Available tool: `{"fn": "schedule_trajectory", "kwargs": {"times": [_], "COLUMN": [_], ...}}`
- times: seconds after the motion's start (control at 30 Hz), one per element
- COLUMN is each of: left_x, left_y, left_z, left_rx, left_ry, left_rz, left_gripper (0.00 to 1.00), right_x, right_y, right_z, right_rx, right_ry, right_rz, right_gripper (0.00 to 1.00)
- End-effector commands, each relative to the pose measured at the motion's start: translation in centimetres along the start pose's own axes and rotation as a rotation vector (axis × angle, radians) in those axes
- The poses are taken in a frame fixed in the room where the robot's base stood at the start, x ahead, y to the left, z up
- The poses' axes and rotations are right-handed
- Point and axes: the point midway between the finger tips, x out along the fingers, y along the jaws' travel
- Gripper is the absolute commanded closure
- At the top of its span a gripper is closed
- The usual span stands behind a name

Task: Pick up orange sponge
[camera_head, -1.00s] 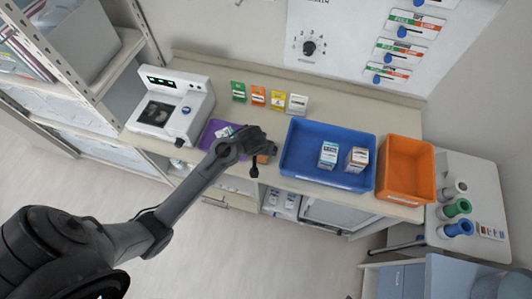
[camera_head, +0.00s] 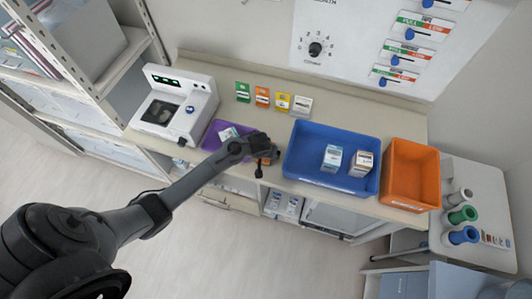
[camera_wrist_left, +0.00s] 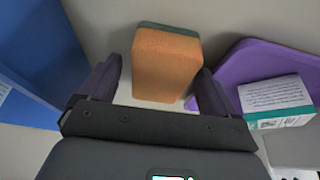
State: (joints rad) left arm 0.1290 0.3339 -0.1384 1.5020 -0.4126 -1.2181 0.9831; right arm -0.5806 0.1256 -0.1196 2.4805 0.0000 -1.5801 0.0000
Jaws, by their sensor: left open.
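The orange sponge (camera_wrist_left: 165,66) with a dark green layer along its top edge stands out in the left wrist view, on the pale counter. My left gripper (camera_wrist_left: 160,72) is open, with one dark finger on each side of the sponge's near part. I cannot tell whether either finger touches it. In the head view my left gripper (camera_head: 267,158) is over the counter's front edge between the purple tray and the blue tray, and hides most of the sponge. My right gripper is not in view.
The purple tray (camera_wrist_left: 235,75) holding a white and teal box (camera_wrist_left: 276,102) is close on one side of the sponge. The blue tray (camera_head: 309,136) with two boxes is on the other. An orange bin (camera_head: 411,173), a white device (camera_head: 175,105) and several small coloured packets line the counter.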

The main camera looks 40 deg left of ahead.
Motion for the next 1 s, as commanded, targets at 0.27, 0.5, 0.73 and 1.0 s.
{"fn": "schedule_trajectory", "kwargs": {"times": [0.27,0.5,0.73,1.0], "left_x": [-0.03,-0.03,-0.03,-0.80], "left_y": [-0.02,-0.03,-0.02,0.02], "left_z": [-0.01,0.01,0.01,-0.32], "left_rx": [0.000,0.000,0.000,-0.001], "left_ry": [0.000,0.000,0.000,0.000], "left_rz": [0.000,-0.001,-0.001,0.001], "left_gripper": [0.25,0.62,0.64,0.65], "right_x": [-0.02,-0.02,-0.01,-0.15], "right_y": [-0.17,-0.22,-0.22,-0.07], "right_z": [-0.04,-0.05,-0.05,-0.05], "right_rx": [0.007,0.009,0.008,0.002], "right_ry": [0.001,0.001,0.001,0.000], "right_rz": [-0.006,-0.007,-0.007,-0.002], "right_gripper": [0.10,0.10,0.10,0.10]}}
